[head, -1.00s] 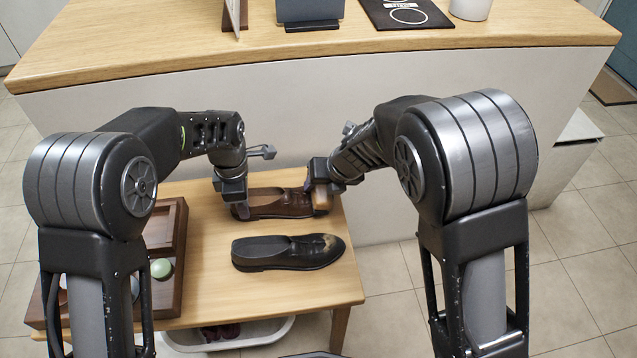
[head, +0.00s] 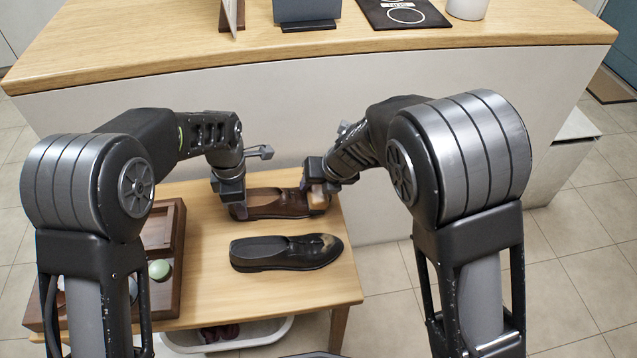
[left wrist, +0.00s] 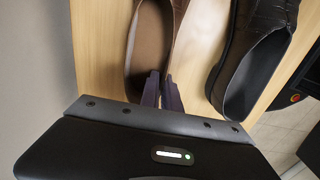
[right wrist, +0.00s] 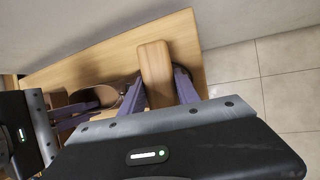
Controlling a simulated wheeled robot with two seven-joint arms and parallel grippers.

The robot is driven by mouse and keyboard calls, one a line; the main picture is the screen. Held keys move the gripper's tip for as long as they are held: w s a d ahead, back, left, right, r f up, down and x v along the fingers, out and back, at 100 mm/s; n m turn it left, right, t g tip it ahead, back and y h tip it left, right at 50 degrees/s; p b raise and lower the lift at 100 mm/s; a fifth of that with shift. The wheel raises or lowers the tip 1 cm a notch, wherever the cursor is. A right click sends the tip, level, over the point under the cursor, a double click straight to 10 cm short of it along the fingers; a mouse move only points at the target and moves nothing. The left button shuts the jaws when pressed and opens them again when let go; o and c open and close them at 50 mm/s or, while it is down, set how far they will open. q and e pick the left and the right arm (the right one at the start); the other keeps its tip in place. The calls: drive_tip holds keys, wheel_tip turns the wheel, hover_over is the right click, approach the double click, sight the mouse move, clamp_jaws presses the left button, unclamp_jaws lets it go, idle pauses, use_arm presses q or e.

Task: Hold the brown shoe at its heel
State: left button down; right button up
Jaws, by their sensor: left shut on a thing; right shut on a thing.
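The brown shoe (head: 275,203) lies on the small wooden table, its heel to the left and its toe to the right. My left gripper (head: 235,205) is shut on its heel; in the left wrist view the fingers (left wrist: 160,92) pinch the rim at the heel end of the brown shoe (left wrist: 149,40). My right gripper (head: 318,190) is shut on a wooden-backed block, likely a brush (right wrist: 155,70), held at the toe of the shoe. The brush covers part of the toe, and whether it touches the leather is hard to tell.
A black shoe (head: 286,252) with a pale patch on its toe lies nearer on the table (head: 205,290). A dark wooden box (head: 170,280) with a green ball (head: 160,269) stands at left. A white bin (head: 240,340) is below. The counter (head: 300,110) rises behind.

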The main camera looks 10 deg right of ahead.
drive_tip(key=shift+d, duration=0.1)
drive_tip(key=shift+d+f, duration=0.3)
drive_tip(key=shift+d, duration=0.4)
drive_tip(key=shift+d+f, duration=0.1)
drive_tip(key=shift+a+r, duration=0.35)
drive_tip(key=shift+a, duration=0.55)
drive_tip(key=shift+d+f, duration=0.2)
drive_tip(key=shift+d, duration=0.25)
drive_tip(key=shift+d+f, duration=0.2)
drive_tip(key=shift+d, duration=0.25)
